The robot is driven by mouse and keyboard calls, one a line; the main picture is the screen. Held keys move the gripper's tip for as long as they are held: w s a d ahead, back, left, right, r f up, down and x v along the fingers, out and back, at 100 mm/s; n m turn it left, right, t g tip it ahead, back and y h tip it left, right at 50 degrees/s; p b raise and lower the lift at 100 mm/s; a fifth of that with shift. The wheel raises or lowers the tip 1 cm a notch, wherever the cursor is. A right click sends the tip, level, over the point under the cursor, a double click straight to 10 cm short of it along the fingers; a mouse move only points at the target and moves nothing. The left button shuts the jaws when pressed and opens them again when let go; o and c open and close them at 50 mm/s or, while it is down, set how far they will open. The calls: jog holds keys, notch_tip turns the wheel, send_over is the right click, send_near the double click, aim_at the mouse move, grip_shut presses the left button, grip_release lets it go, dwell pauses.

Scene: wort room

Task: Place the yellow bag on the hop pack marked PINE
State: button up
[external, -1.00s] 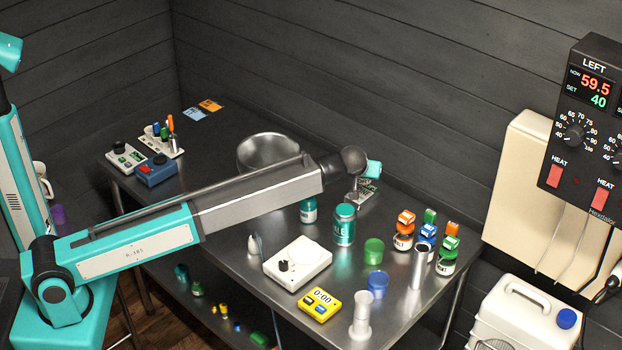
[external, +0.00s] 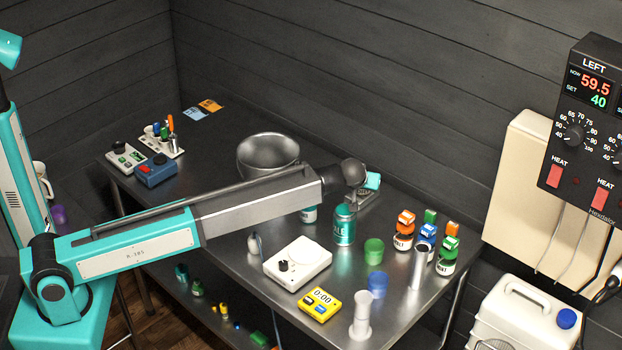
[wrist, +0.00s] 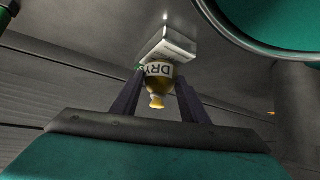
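My gripper (external: 366,190) is low over the right back part of the steel bench, its fingertips hard to see. In the wrist view its two dark fingers (wrist: 160,90) stand on either side of a yellow bottle-shaped thing (wrist: 157,100) with a white label reading DRY. I cannot tell whether they touch it. A pale block (wrist: 172,45) shows right beyond it. I make out no other yellow bag and no readable PINE mark. A blue flat packet (external: 194,114) and an orange one (external: 210,105) lie at the back left, their print too small to read.
A steel bowl (external: 268,155) stands behind my arm. In front are a teal can (external: 344,226), a white device (external: 297,264), a yellow timer (external: 320,304) and small labelled jars (external: 403,240) with coloured tops. A grey cylinder (external: 419,268) stands at the right.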

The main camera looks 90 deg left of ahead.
jog(key=shift+o, duration=1.2)
jog(key=shift+r, duration=0.25)
jog(key=b+v, duration=0.2)
jog(key=v, duration=1)
jog(key=shift+f, duration=0.1)
